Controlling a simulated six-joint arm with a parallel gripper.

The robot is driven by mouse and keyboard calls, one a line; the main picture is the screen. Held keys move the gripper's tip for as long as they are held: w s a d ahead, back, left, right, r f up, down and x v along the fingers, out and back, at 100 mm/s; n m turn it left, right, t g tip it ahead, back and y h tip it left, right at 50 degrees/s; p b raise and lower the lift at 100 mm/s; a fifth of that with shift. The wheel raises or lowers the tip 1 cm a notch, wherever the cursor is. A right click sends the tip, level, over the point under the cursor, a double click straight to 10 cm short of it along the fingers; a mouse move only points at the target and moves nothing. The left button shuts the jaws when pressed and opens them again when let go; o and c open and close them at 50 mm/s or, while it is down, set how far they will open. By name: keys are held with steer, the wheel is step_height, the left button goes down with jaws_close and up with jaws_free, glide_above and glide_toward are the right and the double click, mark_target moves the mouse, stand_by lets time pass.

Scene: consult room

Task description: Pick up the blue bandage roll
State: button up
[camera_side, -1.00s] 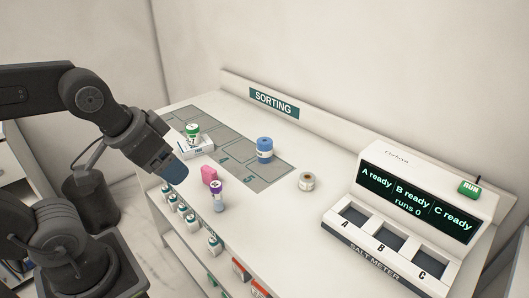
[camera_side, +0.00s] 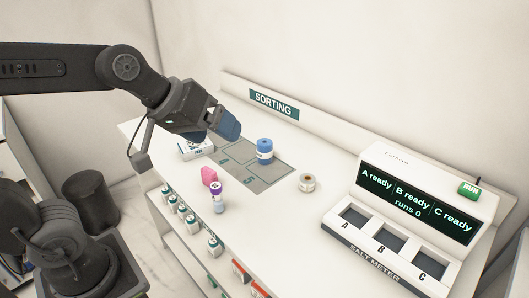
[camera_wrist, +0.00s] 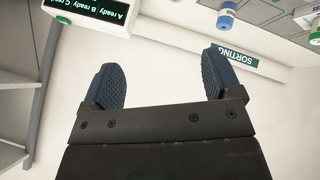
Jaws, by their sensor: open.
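The blue bandage roll (camera_side: 264,149) stands upright on the grey sorting mat (camera_side: 270,180), near the mat's right side. It has a white band around its lower part. In the wrist view a blue and white roll (camera_wrist: 226,17) shows at the top edge, right of centre. My gripper (camera_side: 226,125) is left of the roll and above the table, apart from it. In the wrist view my gripper (camera_wrist: 165,82) has its two blue pads wide apart with nothing between them.
A tan roll (camera_side: 307,182) lies right of the mat. A pink block (camera_side: 210,176) and a purple-capped bottle (camera_side: 217,198) stand in front. A white box (camera_side: 195,149) is under my arm. The salt meter (camera_side: 410,220) stands at the right. Several bottles line the front shelf.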

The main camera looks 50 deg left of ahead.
steer(key=w+d+r+n+t, duration=0.1)
steer(key=w+r+n+t, duration=0.2)
steer(key=w+n, duration=0.55)
steer(key=w+d+r+n+t, duration=0.15)
steer(key=w+r+n, duration=0.35)
steer(key=w, duration=0.7)
steer(key=w+a+f+n+t+y, duration=0.25)
steer(key=w+f+n+y, duration=0.35)
steer(key=w+n, duration=0.55)
steer(key=n+g+y, duration=0.9)
steer(key=n+g, duration=0.4)
steer(key=n, duration=1)
glide_toward(269, 150)
steer(key=x, duration=0.7)
steer(key=shift+w+d+f, duration=0.1)
steer(key=shift+w, duration=0.15)
steer(key=shift+s+x, duration=0.15)
steer(key=shift+x, duration=1.35)
steer(key=shift+s+x, duration=0.1)
steer(key=shift+x, duration=1.4)
steer(key=c, duration=1)
